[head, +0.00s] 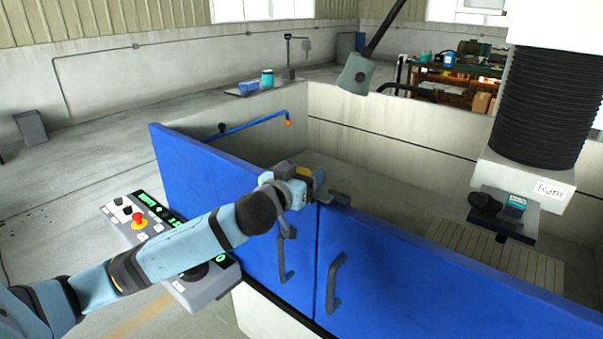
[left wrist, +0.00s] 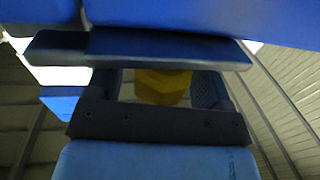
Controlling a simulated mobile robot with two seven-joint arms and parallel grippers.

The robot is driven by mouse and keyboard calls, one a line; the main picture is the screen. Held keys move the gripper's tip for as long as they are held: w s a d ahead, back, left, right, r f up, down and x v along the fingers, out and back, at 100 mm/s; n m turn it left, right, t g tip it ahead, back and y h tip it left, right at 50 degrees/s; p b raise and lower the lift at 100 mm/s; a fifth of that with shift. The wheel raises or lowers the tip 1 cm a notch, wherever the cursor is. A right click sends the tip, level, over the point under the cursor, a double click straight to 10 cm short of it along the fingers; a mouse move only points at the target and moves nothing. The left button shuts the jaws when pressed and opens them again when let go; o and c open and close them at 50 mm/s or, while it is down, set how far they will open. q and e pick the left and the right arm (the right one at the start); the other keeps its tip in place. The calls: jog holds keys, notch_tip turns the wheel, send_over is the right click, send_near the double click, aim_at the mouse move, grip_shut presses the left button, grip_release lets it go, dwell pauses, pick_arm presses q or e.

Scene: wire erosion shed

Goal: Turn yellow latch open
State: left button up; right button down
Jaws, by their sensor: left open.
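The yellow latch (head: 303,172) shows as a small patch at the top edge of the blue doors, near the seam between them. My left gripper (head: 314,180) is right at it and hides most of it. In the left wrist view the yellow latch part (left wrist: 162,86) sits between the two open fingers, one on each side. I cannot tell whether the fingers touch it. A dark flat bar (left wrist: 140,49) runs across just beyond the yellow part. My right gripper is out of view.
Two blue doors (head: 390,270) with dark handles (head: 334,283) front the machine tank. A control panel (head: 140,222) with a red button stands beneath my left arm. The machine head marked Ram (head: 548,190) hangs over the tank at right. A blue pipe (head: 250,124) crosses behind the left door.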

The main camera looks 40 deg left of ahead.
pick_arm(q)
jog(key=c, duration=1.3)
